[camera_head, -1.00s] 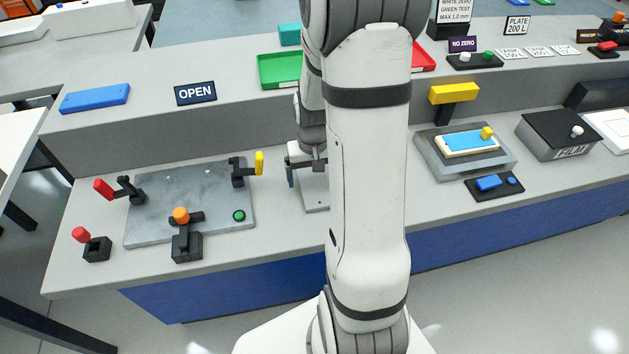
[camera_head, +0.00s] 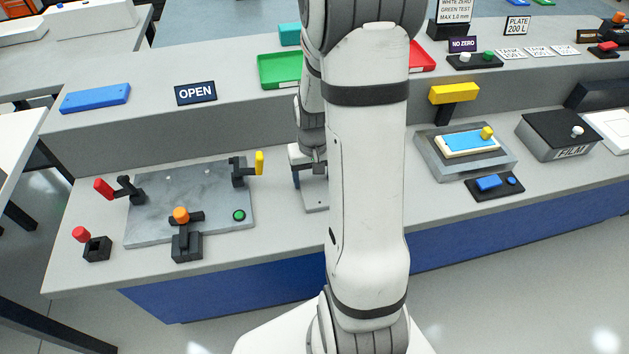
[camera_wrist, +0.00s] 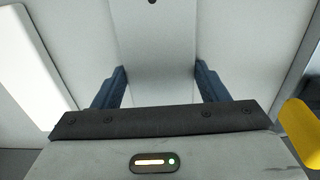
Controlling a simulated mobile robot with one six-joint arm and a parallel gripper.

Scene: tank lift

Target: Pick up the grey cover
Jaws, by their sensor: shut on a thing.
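The grey cover (camera_wrist: 153,40) is a flat light-grey piece between my fingers in the wrist view, with a small dark hole near the top edge. In the head view part of the cover (camera_head: 317,205) shows on the bench left of my arm; the rest is hidden behind the arm. My gripper (camera_wrist: 159,70) has dark blue fingers, one at each side of the cover, and is shut on it. In the head view only one dark finger shows beside the cover. I cannot tell any gap between cover and bench.
Left of the cover is a grey plate (camera_head: 205,215) with clamps and a yellow-handled lever (camera_head: 259,163). To the right stand a grey fixture with a blue-topped piece (camera_head: 467,142) and a black FILM box (camera_head: 560,130). A green tray (camera_head: 278,72) lies on the raised shelf behind.

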